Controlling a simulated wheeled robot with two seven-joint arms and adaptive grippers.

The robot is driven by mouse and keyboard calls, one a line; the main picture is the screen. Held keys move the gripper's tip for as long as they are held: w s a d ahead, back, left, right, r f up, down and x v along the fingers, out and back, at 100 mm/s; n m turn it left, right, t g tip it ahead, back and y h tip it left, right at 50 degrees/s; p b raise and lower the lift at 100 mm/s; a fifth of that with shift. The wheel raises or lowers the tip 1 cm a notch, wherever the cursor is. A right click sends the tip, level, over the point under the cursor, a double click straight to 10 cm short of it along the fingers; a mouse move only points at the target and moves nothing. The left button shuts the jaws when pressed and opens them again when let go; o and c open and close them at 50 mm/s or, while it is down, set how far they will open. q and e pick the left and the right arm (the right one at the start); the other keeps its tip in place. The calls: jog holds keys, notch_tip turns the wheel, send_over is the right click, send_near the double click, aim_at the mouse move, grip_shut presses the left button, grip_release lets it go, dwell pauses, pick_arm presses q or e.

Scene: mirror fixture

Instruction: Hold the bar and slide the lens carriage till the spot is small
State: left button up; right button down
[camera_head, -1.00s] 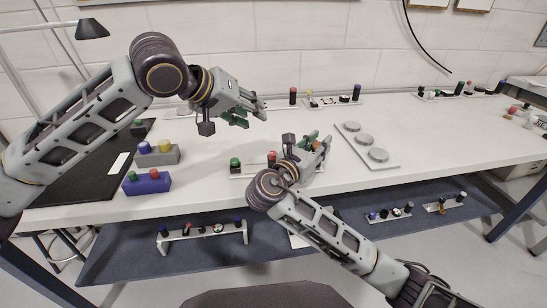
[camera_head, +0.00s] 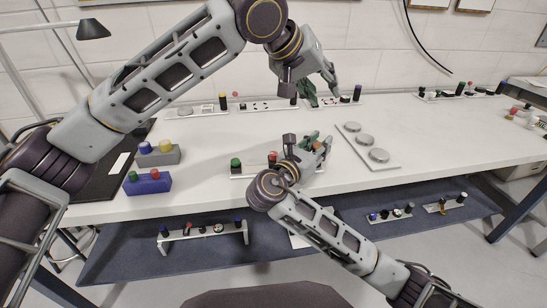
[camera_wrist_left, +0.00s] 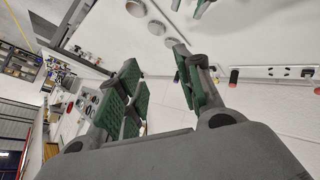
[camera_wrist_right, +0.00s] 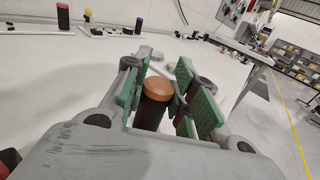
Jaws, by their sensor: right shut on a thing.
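A pale bar (camera_head: 237,175) lies along the front of the white table with a green-capped post (camera_head: 235,164) and a red-capped post (camera_head: 272,158) on it. My right gripper (camera_head: 320,147) is shut on an orange-capped black post (camera_wrist_right: 157,92) at the bar's right end; the right wrist view shows it between the green pads. My left gripper (camera_head: 325,92) is open and empty near the rear bars, its pads apart in the left wrist view (camera_wrist_left: 158,80). I cannot tell which piece is the lens carriage, and I see no spot.
A grey plate with several round discs (camera_head: 367,149) lies right of my right gripper. Rear bars (camera_head: 262,106) with posts stand along the wall. A blue block (camera_head: 147,184) and a grey block (camera_head: 158,156) stand at the left. A lower shelf (camera_head: 290,250) holds more bars. The table middle is clear.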

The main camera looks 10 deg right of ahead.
pick_arm(q)
jog(key=d, duration=0.2)
jog(key=n+g+y, duration=0.3)
jog(key=g+y, duration=0.2)
jog(key=y, duration=0.3)
send_over(274, 153)
jog(key=shift+f, duration=4.4)
jog(key=shift+a, duration=0.1)
jog(key=shift+f, duration=0.1)
jog(key=shift+f, duration=5.9)
grip_shut()
